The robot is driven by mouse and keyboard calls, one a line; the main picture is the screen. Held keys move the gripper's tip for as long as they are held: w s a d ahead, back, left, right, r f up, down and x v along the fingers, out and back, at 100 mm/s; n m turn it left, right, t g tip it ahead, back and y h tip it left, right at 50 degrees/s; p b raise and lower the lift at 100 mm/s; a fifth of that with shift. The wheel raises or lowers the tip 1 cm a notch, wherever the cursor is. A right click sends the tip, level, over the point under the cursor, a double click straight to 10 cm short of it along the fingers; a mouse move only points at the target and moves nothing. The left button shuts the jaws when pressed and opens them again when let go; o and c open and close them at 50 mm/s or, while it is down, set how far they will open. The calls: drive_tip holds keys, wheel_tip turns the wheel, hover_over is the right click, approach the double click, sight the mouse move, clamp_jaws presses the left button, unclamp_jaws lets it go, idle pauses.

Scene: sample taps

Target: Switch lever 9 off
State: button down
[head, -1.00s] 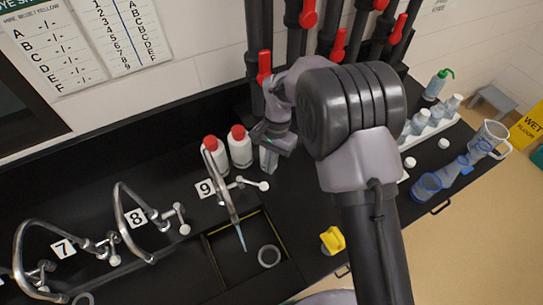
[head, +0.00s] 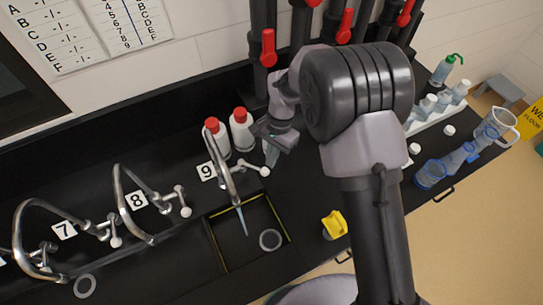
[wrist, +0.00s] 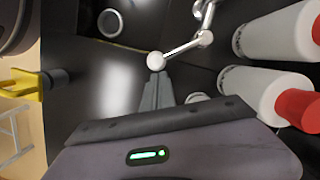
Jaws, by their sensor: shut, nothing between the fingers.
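Two white bottles with red caps (head: 227,135) stand close behind the lever, left of my gripper. A black sink (head: 235,250) with a grey ring (head: 270,240) lies in front. A yellow object (head: 334,224) is to the right. Taps 8 (head: 125,195) and 7 (head: 28,225) are left.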

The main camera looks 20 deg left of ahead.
drive_tip(key=s+m+y+b, duration=0.1)
drive_tip(key=s+m+b, duration=0.3)
drive_tip(key=s+m, duration=0.2)
drive_tip(key=shift+s+m+t, duration=0.15)
drive_tip(key=shift+m+t, duration=0.15)
drive_tip(key=shift+t, duration=0.1)
idle(0.6)
drive_tip(key=p+v, duration=0.7)
drive_tip(key=v, duration=0.3)
drive_tip(key=shift+d+p, duration=0.25)
drive_tip(key=shift+p, duration=0.1)
